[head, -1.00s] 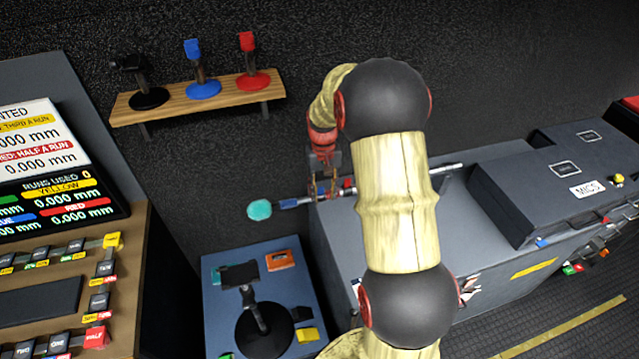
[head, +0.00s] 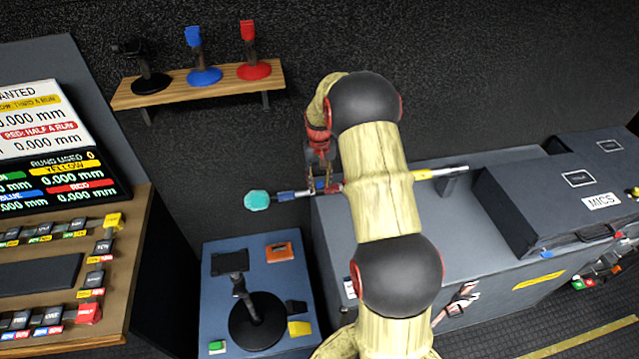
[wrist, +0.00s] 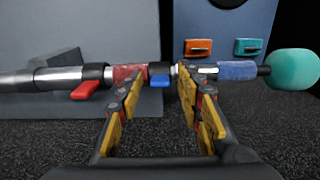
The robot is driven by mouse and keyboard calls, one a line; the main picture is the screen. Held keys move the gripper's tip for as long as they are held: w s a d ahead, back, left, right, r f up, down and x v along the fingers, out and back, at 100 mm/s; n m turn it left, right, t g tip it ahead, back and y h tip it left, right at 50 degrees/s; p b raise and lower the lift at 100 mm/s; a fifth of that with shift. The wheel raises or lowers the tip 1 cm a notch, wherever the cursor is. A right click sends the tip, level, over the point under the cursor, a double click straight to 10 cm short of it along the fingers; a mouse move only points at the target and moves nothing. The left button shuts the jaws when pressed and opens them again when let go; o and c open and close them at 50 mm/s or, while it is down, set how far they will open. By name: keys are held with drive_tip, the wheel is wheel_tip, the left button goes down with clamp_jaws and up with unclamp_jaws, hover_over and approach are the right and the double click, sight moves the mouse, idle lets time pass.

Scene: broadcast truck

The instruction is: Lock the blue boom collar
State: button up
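The boom pole lies level, with a teal foam tip (head: 257,200) at its left end in the head view and at the right in the wrist view (wrist: 292,70). In the wrist view, a black collar with a blue lever (wrist: 159,81) sits mid-pole, with a blue sleeve (wrist: 237,70) to its right. A red sleeve (wrist: 127,73) and a red lever (wrist: 86,91) are to its left. My gripper (wrist: 159,76) is open, its fingertips on either side of the blue lever, apart from it. My gripper (head: 321,180) partly hides the pole in the head view.
The pole passes over a grey case (head: 455,215); its right end rests on a small support (head: 447,187). A blue-topped stand (head: 220,310) holds a black tablet stand below the foam tip. A wooden shelf (head: 205,91) hangs behind. A dark MICS case (head: 560,200) stands right.

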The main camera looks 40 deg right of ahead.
drive_tip(key=shift+f, duration=0.15)
drive_tip(key=shift+c, duration=0.7)
drive_tip(key=c, duration=0.8)
clamp_jaws()
